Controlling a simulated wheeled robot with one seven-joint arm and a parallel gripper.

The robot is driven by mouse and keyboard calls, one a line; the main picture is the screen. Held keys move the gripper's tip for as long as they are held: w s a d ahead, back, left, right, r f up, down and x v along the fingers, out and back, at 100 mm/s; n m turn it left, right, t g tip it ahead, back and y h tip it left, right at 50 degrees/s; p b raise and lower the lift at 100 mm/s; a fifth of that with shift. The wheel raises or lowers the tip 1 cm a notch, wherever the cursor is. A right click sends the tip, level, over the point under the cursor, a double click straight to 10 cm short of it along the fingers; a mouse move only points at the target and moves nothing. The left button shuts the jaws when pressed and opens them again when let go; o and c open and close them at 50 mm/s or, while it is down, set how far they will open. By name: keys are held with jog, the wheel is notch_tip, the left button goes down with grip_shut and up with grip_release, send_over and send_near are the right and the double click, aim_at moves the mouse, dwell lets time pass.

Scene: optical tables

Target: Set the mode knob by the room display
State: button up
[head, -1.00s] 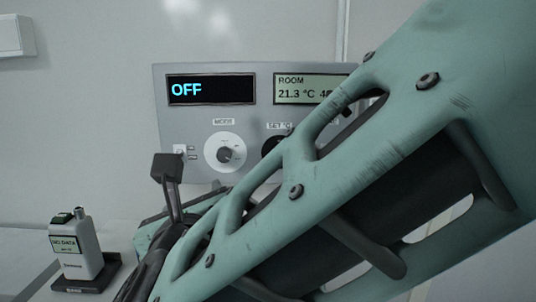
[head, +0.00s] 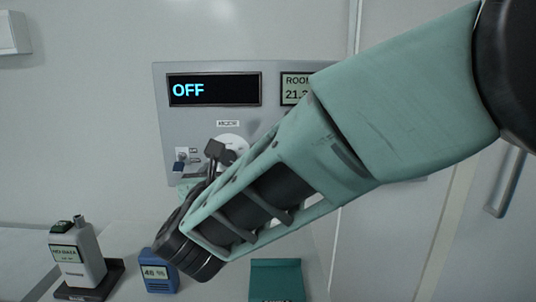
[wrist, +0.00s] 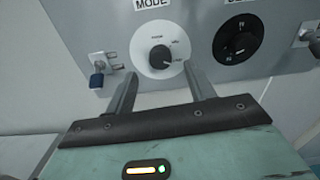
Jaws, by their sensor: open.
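The wall panel (head: 213,120) has a dark display (head: 214,90) reading OFF in blue. The room display (head: 293,88) beside it is mostly hidden by my arm; "ROO" and "21." show. The mode knob (wrist: 160,56) is a dark knob on a white dial, under a MODE label, in the wrist view. Small markings ring it; its pointer setting is too small to tell. In the head view its white dial (head: 231,141) is partly covered. My gripper (wrist: 162,75) is open just below the knob, its fingertips apart to either side and apparently not gripping it.
A second dark dial (wrist: 241,38) sits right of the mode knob. A small blue-tipped switch or key (wrist: 97,79) is at the left. On the bench are a labelled bottle (head: 77,258) on a black base, a blue meter (head: 158,272) and a teal box (head: 276,280).

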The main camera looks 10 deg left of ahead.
aim_at(228, 158)
jog(key=shift+p+x, duration=0.45)
jog(key=shift+x, duration=1.85)
jog(key=c, duration=1)
